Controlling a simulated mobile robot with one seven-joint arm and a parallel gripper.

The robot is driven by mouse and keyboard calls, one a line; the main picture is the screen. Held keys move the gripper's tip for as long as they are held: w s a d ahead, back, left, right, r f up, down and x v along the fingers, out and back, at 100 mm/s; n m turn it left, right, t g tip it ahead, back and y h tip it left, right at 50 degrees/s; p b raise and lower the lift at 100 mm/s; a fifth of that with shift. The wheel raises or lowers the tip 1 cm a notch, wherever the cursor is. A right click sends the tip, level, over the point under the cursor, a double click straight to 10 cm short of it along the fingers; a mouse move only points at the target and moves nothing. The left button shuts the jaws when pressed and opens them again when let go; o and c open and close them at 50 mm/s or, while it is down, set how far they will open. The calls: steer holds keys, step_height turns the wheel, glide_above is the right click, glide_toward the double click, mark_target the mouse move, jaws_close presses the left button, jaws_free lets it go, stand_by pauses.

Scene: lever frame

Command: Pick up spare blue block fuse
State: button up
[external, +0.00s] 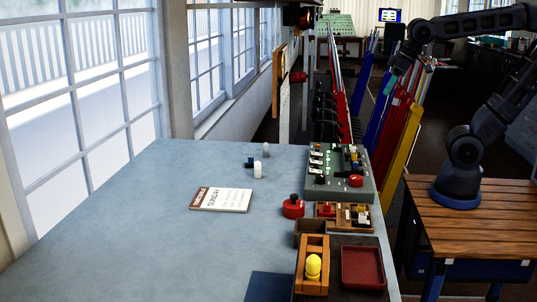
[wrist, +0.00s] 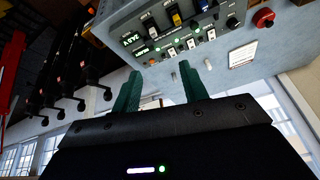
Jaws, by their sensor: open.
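A small dark blue block (external: 250,162) sits on the grey-blue table, beside small white cylinders (external: 258,170); it is too small to tell for sure that it is the spare fuse. The grey control panel (external: 318,187) stands to its right; in the wrist view the panel (wrist: 150,62) carries a blue piece (wrist: 199,4) and a yellow piece (wrist: 176,18) in its slots. My gripper (wrist: 158,72) is open, its green fingers apart with nothing between them. In the external view my arm's end hangs high at the right, well away from the blue block.
A red button (external: 293,207), a compartment tray (external: 325,226), a wooden holder with a yellow piece (external: 313,266) and a red tray (external: 362,268) line the right edge. A sign card (external: 220,199) lies mid-table. Tall coloured levers (external: 402,125) stand behind. The table's left side is clear.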

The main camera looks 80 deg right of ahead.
steer(key=w+a+f+m+t+y, duration=0.15)
steer(key=w+f+m, duration=0.3)
steer(key=w, duration=0.45)
steer(key=w+a+f+m+y, duration=0.1)
steer(key=w+a+f+m, duration=0.25)
steer(key=w+m, duration=0.4)
steer(key=w+a+f+m+t+y, duration=0.1)
steer(key=w+a+f+m, duration=0.2)
steer(key=w, duration=0.8)
steer(key=w+d+r+m+t+y, duration=0.2)
steer(key=w+d+r+m+t, duration=0.3)
steer(key=w+d+r+m, duration=0.6)
steer(key=m, duration=0.3)
glide_toward(252, 157)
steer(key=shift+s+d+f, duration=0.15)
steer(key=shift+s+f, duration=0.3)
steer(key=shift+s, duration=0.15)
steer(key=shift+w+f, duration=0.15)
steer(key=shift+f, duration=0.05)
steer(key=x, duration=0.4)
steer(key=shift+w, duration=0.25)
steer(key=shift+r+x, duration=0.15)
steer(key=shift+x, duration=1.35)
steer(key=shift+r+x, duration=0.1)
steer(key=shift+x, duration=1.4)
steer(key=shift+w, duration=0.1)
steer(key=shift+c, duration=0.4)
